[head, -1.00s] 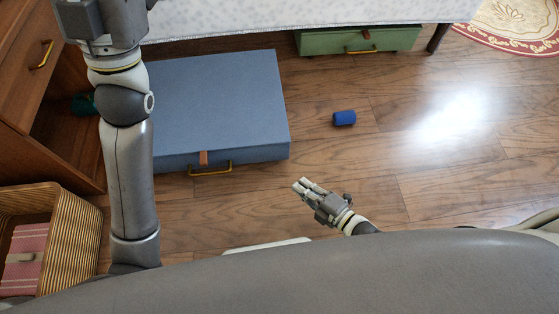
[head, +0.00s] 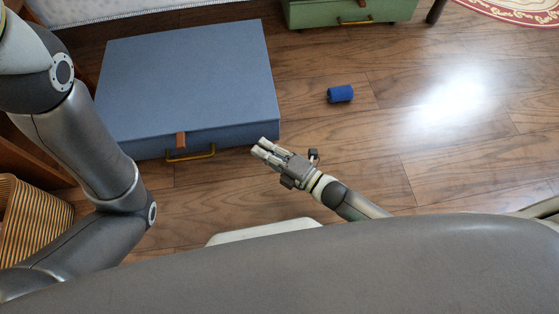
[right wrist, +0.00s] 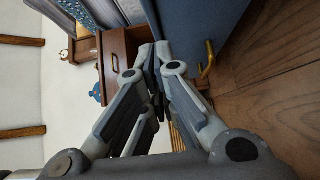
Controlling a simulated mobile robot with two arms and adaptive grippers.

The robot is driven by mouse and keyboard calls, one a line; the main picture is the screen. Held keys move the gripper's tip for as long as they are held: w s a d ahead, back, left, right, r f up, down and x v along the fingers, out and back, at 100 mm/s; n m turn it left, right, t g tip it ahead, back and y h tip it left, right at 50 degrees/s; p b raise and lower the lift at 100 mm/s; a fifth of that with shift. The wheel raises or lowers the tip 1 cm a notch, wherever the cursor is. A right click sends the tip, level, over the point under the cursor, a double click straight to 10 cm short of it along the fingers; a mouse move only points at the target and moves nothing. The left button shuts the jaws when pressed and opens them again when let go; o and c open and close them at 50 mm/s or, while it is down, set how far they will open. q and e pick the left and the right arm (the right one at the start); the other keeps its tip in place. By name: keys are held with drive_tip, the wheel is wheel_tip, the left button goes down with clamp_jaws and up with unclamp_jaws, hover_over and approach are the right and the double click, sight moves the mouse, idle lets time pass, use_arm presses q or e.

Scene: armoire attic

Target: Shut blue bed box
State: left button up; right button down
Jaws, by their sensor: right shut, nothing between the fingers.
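A green box (head: 345,12) sits under the bed's edge. A small blue cylinder (head: 340,94) lies on the floor right of the blue box. A striped basket (head: 32,220) stands at the lower left. The floor on the right is mostly clear.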

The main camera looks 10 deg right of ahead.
sight(244, 125)
drive_tip(key=shift+w+a+b, duration=0.15)
drive_tip(key=shift+w+b, duration=0.5)
drive_tip(key=shift+w, duration=0.55)
drive_tip(key=shift+w+a+b, duration=0.15)
drive_tip(key=shift+w+b, duration=0.45)
drive_tip(key=shift+w, duration=0.6)
